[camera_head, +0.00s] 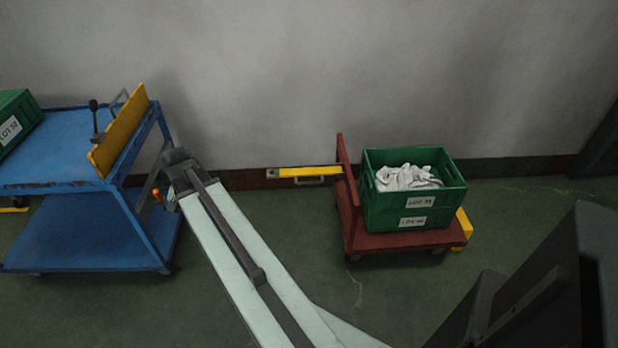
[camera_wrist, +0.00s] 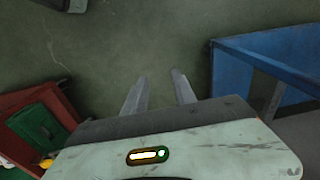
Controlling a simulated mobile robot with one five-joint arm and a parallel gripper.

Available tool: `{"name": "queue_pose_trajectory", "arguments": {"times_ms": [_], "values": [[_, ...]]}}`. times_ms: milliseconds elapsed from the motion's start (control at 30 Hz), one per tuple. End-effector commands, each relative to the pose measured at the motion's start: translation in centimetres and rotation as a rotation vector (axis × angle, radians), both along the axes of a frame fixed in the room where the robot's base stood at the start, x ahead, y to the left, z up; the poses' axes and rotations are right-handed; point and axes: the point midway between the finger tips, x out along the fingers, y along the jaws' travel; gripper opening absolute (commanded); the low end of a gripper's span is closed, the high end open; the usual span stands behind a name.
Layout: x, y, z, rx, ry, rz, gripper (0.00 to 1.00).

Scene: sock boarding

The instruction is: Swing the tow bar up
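The tow bar (camera_head: 310,171) is a yellow bar with a dark end and a grey handle under it. It sticks out level to the left from the red cart (camera_head: 400,241), low in front of the wall. My gripper (camera_wrist: 159,74) is open, its two grey fingers apart with only floor between them. In the head view my arm reaches to the blue cart's right side, left of the tow bar and apart from it. The fingers cannot be made out there. The tow bar cannot be made out in the wrist view; the red cart shows at lower left.
The blue cart (camera_head: 60,176) stands at left, close to my arm's end, with a yellow board (camera_head: 118,132) and another green crate (camera_head: 15,118). Green floor (camera_head: 300,225) lies clear between the carts.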

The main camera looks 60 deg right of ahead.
Motion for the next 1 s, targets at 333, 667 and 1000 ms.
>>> {"name": "queue_pose_trajectory", "arguments": {"times_ms": [333,667,1000], "values": [[-13.2,-30.6,2.5,0.028,-0.139,-1.296,0.32],[-18.7,-36.2,2.8,0.038,-0.183,-1.601,0.32],[-18.2,-36.6,-1.0,0.038,-0.181,-1.596,0.32]]}}
